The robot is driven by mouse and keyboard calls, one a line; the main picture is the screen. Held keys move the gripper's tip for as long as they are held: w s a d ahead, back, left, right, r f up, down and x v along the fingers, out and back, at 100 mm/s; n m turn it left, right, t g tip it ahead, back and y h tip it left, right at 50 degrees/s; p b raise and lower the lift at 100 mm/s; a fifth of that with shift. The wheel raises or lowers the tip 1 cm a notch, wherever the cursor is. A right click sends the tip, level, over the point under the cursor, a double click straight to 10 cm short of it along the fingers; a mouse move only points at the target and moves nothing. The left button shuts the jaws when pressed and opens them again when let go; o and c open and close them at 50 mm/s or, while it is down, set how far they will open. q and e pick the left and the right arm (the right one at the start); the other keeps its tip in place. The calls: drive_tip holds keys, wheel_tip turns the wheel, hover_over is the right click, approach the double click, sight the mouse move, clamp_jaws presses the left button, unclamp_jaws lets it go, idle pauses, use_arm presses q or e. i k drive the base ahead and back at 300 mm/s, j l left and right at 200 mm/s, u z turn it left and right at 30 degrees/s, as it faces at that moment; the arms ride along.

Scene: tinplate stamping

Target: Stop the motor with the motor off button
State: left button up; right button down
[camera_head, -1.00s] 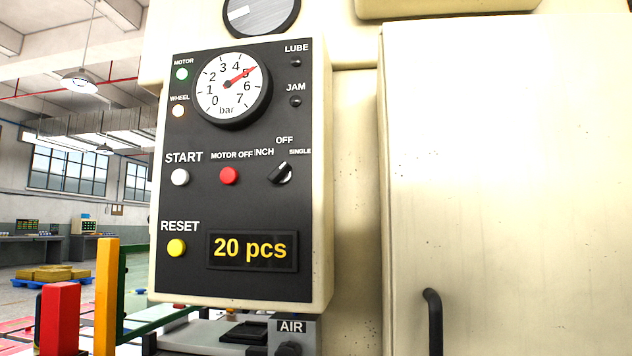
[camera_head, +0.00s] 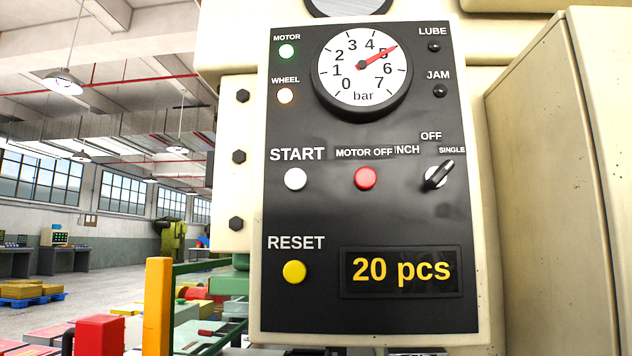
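The control panel (camera_head: 330,225) is black and faces me from the middle of the head view. The red motor off button (camera_head: 365,179) sits under the label MOTOR OFF, between the white START button (camera_head: 295,179) and the black rotary switch (camera_head: 438,175). The MOTOR lamp (camera_head: 286,51) glows green and the WHEEL lamp (camera_head: 285,96) glows pale orange. The dial's red needle points near 5 bar. Neither of my grippers is in view.
A yellow RESET button (camera_head: 294,272) and a display (camera_head: 400,270) reading 20 pcs are lower on the panel. A cream cabinet (camera_head: 550,200) stands at the right. A yellow post (camera_head: 158,305) and a red block (camera_head: 99,335) stand at the lower left.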

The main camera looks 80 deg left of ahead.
sight(365, 176)
drive_tip(key=k+j, duration=0.3)
drive_tip(key=j, duration=0.15)
drive_tip(key=k+j, duration=0.3)
drive_tip(key=j, duration=0.15)
drive_tip(key=k+j, duration=0.25)
drive_tip(key=j, duration=0.2)
